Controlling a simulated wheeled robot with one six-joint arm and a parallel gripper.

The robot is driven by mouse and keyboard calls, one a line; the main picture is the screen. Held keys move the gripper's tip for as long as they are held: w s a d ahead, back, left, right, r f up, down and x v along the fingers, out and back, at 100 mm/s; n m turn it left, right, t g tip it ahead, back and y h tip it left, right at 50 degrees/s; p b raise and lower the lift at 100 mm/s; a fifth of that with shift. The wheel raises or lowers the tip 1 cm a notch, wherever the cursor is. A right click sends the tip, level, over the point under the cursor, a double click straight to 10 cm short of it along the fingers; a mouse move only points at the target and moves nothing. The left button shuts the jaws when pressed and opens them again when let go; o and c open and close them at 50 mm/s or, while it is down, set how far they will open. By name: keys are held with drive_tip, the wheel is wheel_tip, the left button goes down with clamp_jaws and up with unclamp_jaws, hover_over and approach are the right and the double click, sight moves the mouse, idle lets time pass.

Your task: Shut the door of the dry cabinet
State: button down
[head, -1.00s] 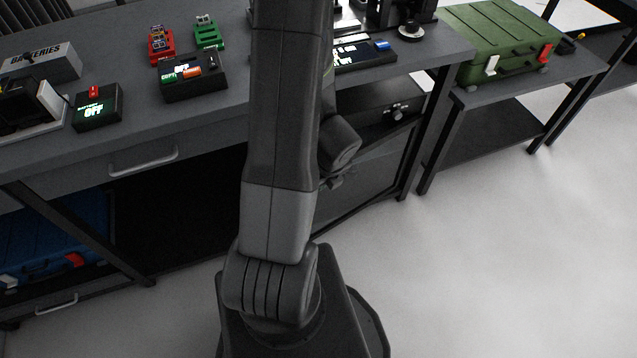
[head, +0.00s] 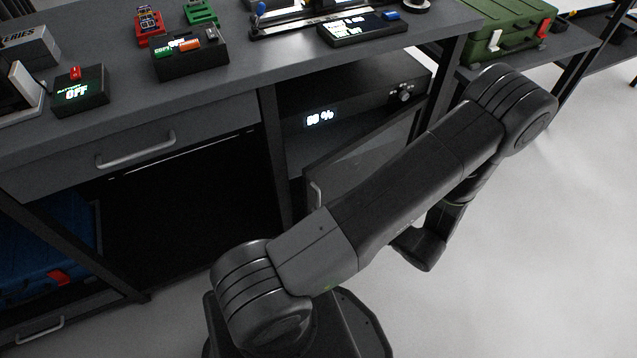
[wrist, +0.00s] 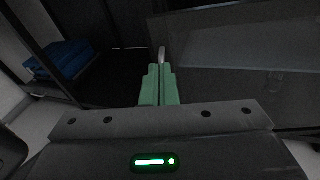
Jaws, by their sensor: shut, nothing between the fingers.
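The dry cabinet (head: 365,105) sits under the workbench in the head view, with a lit percent display and a knob on its top front. Its dark glass door (head: 350,160) stands partly open, swung out toward the floor side. My arm hides the door's lower right part. The door's handle (head: 317,193) is at its free left edge. In the wrist view the door (wrist: 230,95) fills the right side, and the handle (wrist: 162,54) shows just beyond my gripper (wrist: 158,68). The green fingers are shut and empty; I cannot tell whether they touch the handle. The fingers do not show in the head view.
The workbench top (head: 110,120) holds a battery box (head: 190,55) and an "OFF" device (head: 80,92). A drawer handle (head: 137,152) juts out at left. A blue case (head: 45,235) lies on the lower shelf. A green case (head: 500,28) stands at the back right. The right floor is clear.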

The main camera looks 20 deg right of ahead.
drive_tip(key=s+d+t+h, duration=0.2)
drive_tip(key=b, duration=0.2)
approach(320, 169)
drive_tip(key=shift+y, duration=0.3)
drive_tip(key=x, duration=0.5)
drive_tip(key=shift+w+f, duration=0.1)
drive_tip(key=shift+w, duration=0.05)
drive_tip(key=shift+x, duration=0.75)
